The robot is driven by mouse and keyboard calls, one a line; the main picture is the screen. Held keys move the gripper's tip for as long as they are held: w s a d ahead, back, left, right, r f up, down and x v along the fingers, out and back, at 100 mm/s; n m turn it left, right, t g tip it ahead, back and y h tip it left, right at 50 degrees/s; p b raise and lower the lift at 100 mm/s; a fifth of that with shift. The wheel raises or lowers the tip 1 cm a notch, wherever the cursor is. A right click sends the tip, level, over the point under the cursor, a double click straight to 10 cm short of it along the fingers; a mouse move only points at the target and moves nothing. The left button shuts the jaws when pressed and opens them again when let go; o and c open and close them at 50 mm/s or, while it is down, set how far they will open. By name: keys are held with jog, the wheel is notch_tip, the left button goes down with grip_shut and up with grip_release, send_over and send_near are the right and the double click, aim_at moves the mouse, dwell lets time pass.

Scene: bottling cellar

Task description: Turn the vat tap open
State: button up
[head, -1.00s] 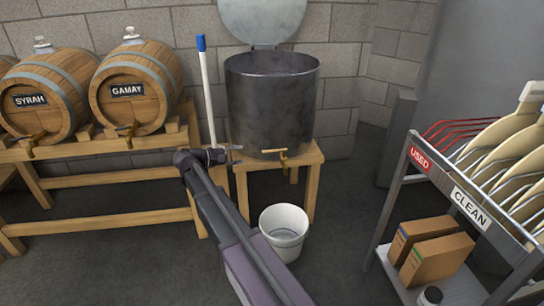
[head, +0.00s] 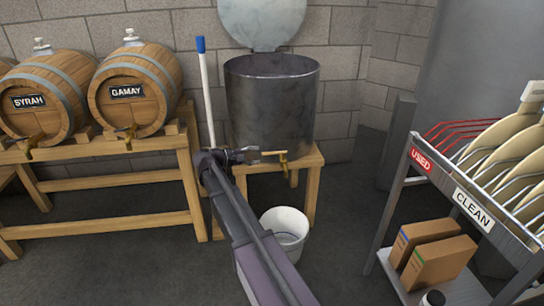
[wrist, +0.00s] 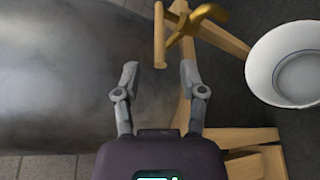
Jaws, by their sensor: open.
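The dark metal vat (head: 270,110) stands on a wooden stand, its lid raised against the wall. Its brass tap (head: 284,163) is low on the front, with the lever pointing left. In the wrist view, the tap (wrist: 190,24) is at the top and its straight lever (wrist: 159,38) points down toward the gap between my fingertips. My gripper (head: 254,154) is open and just left of the lever's end. In the wrist view, my gripper (wrist: 159,68) has nothing between its fingers; whether the lever's tip reaches between them is hard to tell.
A white bucket (head: 292,222) stands on the floor below the tap, partly behind my arm. A blue-topped pole (head: 206,90) leans left of the vat. Barrels (head: 135,90) lie on a rack at left. A metal cart (head: 392,190) with plates stands at right.

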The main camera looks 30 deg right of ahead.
aim_at(268, 154)
jog(key=b+x, duration=0.1)
jog(key=x, duration=0.6)
jog(key=shift+d+f, duration=0.1)
jog(key=shift+d, duration=0.05)
grip_shut()
